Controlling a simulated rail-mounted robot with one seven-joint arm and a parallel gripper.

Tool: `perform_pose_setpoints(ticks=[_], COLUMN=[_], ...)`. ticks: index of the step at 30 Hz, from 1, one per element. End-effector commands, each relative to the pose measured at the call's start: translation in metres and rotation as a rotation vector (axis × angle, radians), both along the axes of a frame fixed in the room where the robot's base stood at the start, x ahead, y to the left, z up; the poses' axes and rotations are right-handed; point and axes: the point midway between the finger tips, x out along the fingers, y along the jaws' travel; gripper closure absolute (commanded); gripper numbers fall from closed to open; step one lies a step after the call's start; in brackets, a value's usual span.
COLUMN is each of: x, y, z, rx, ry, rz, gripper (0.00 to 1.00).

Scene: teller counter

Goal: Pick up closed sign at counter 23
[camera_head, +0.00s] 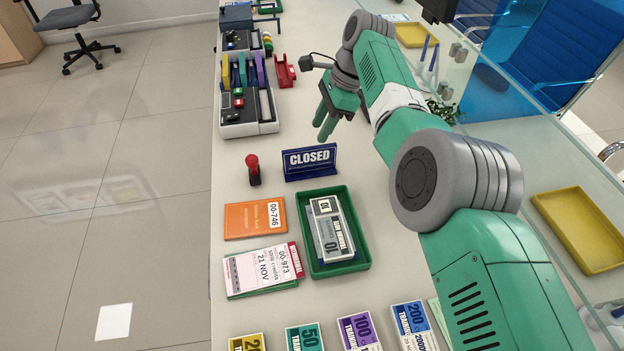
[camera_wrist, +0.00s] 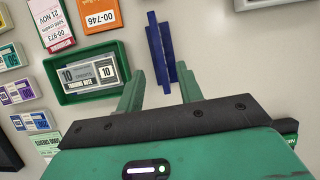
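The closed sign (camera_head: 309,162) is a dark blue tent-shaped sign with white "CLOSED" lettering. It stands upright on the white counter, just behind the green tray. In the wrist view the sign (camera_wrist: 160,48) is seen from above as two narrow blue edges. My gripper (camera_head: 324,129) is above the counter behind the sign, apart from it in the head view.
A red-handled stamp (camera_head: 253,170) stands left of the sign. The green tray (camera_head: 313,271) holds banknote bundles. An orange booklet (camera_head: 255,220) and paper slips (camera_head: 263,270) lie left of it. A glass partition runs along the right.

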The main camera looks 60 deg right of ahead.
Motion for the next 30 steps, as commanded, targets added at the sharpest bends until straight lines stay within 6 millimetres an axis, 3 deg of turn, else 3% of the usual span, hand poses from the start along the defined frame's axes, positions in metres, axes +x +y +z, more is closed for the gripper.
perform_pose_setpoints(ticks=[4, 9, 14, 23, 30], x=[0.000, 0.007, 0.009, 0.022, 0.024], y=[0.001, 0.006, 0.007, 0.019, 0.019], z=[-0.001, -0.020, -0.026, -0.072, -0.072], rx=[0.007, 0.006, 0.005, 0.005, 0.003], ry=[0.003, 0.002, 0.001, 0.002, 0.001], rz=[-0.002, -0.001, 0.000, 0.001, 0.000], gripper=[0.64, 0.64, 0.64, 0.64, 0.64])
